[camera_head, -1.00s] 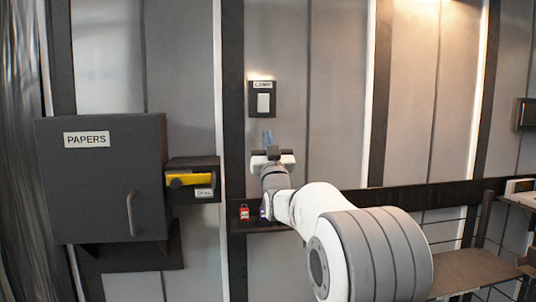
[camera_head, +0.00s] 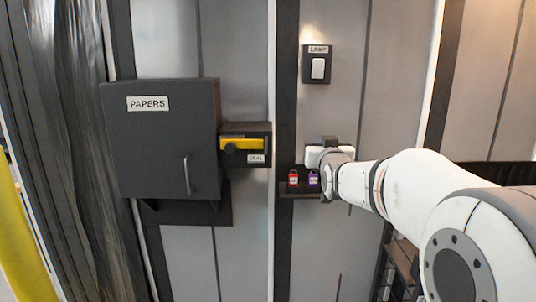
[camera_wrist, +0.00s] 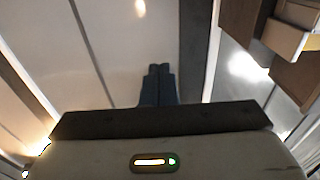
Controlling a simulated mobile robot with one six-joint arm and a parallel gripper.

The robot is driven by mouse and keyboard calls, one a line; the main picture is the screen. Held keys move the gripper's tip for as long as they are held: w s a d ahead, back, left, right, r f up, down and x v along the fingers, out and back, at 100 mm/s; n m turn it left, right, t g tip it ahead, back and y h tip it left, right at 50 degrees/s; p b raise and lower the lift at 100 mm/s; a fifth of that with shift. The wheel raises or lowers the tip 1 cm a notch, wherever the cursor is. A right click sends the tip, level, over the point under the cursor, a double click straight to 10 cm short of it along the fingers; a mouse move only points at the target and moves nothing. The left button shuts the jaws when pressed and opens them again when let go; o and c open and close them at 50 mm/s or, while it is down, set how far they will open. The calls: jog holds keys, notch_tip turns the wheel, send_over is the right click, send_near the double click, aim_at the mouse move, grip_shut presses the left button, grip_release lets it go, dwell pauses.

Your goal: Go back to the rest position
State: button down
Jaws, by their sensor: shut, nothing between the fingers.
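My gripper (camera_head: 327,143) is in front of the wall in the head view, just above and right of a small dark shelf. In the wrist view its two blue-grey fingers (camera_wrist: 158,84) are together, with nothing between them. My white arm reaches in from the right. The gripper appears apart from the wall fittings. No object is held.
A grey PAPERS cabinet (camera_head: 160,150) is shut. A red padlock (camera_head: 293,179) and a purple padlock (camera_head: 313,179) are at the shelf. A LAMP switch (camera_head: 318,68) is above. A yellow post (camera_head: 22,240) stands at left.

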jog(key=s+f+g+p, duration=0.2)
jog(key=s+f+g, duration=0.3)
jog(key=s, duration=0.7)
jog(key=s+f+g+p, duration=0.2)
jog(key=s+f+g, duration=0.3)
jog(key=s, duration=0.7)
jog(key=s+f+g+p, duration=0.3)
jog(key=s+f+g, duration=0.3)
jog(key=s, duration=0.7)
jog(key=shift+a+f, duration=0.45)
jog(key=shift+f, duration=0.35)
